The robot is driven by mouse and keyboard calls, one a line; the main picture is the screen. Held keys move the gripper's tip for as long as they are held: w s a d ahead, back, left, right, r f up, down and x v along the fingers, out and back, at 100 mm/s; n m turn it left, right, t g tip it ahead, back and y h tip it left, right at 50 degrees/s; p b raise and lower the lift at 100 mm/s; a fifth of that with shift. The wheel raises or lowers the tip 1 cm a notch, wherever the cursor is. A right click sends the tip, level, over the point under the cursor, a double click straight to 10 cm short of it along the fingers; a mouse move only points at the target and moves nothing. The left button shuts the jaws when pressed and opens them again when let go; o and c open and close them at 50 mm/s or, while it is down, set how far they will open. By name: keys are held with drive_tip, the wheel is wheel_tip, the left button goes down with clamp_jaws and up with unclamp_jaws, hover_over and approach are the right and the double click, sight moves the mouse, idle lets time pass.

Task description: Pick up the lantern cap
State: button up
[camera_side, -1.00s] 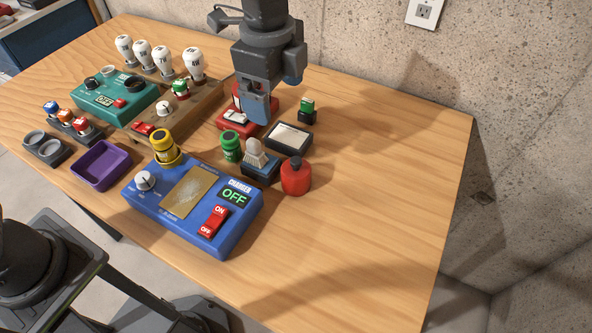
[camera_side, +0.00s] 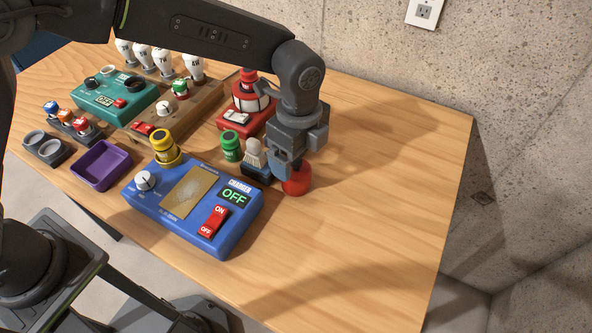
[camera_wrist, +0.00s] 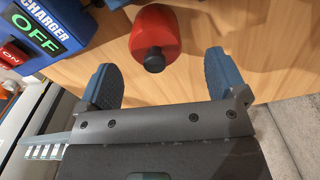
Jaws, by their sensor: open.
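A red rounded piece with a dark knob on top (camera_wrist: 155,28) stands on the table right of the blue charger; its lower part shows in the side view (camera_side: 297,184). A red lantern (camera_side: 250,97) with white panels and a red top (camera_side: 248,76) stands farther back on a red base. I cannot tell for certain which red part is the lantern cap. My gripper (camera_side: 283,165) is above the red rounded piece, partly hiding it. In the wrist view my gripper (camera_wrist: 160,80) is open and empty, its blue fingers apart, with the dark knob between and just beyond them.
The blue charger (camera_side: 150,200) reads OFF. A small brush-like item (camera_side: 254,153) and a green canister (camera_side: 231,146) stand close left of my gripper. A purple tray (camera_side: 100,165) lies at left. The table's right side is clear.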

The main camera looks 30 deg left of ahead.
sight(296, 169)
drive_tip(key=f, duration=0.4)
drive_tip(key=shift+s+a+f, duration=0.1)
drive_tip(key=shift+s, duration=0.15)
drive_tip(key=shift+c, duration=0.2)
drive_tip(key=c, duration=1)
drive_tip(key=shift+o, duration=0.2)
